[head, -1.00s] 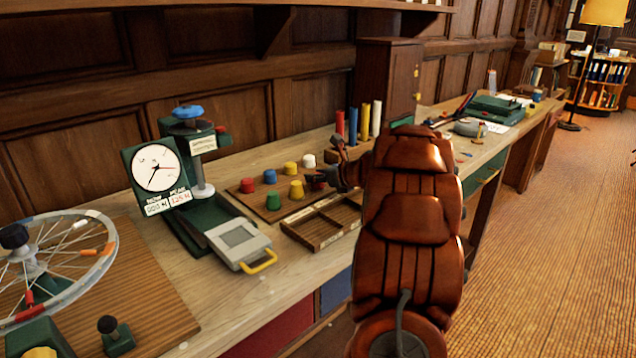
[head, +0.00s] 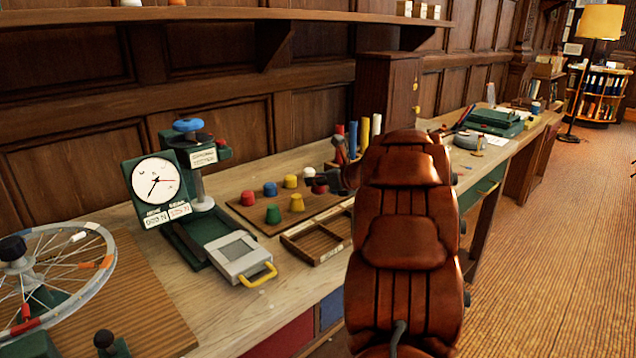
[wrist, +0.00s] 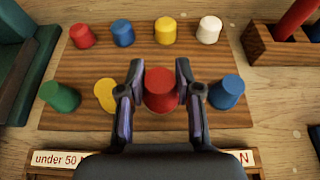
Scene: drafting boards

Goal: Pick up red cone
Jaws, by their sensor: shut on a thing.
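A red cone (wrist: 160,90) stands between the two fingers of my gripper (wrist: 153,92) in the wrist view, and the fingers are shut on it. I cannot tell whether its base touches the wooden board (wrist: 85,70). In the head view this red cone (head: 319,187) is partly hidden by my gripper (head: 328,181). A second red cone (wrist: 83,36) stands at the board's far left corner; it also shows in the head view (head: 248,198).
A yellow cone (wrist: 105,94) and a blue cone (wrist: 227,92) flank the held one closely. Green (wrist: 60,97), blue, yellow and white cones stand around. A divided wooden tray (head: 312,243) lies in front. A rack of coloured rods (wrist: 280,45) stands right.

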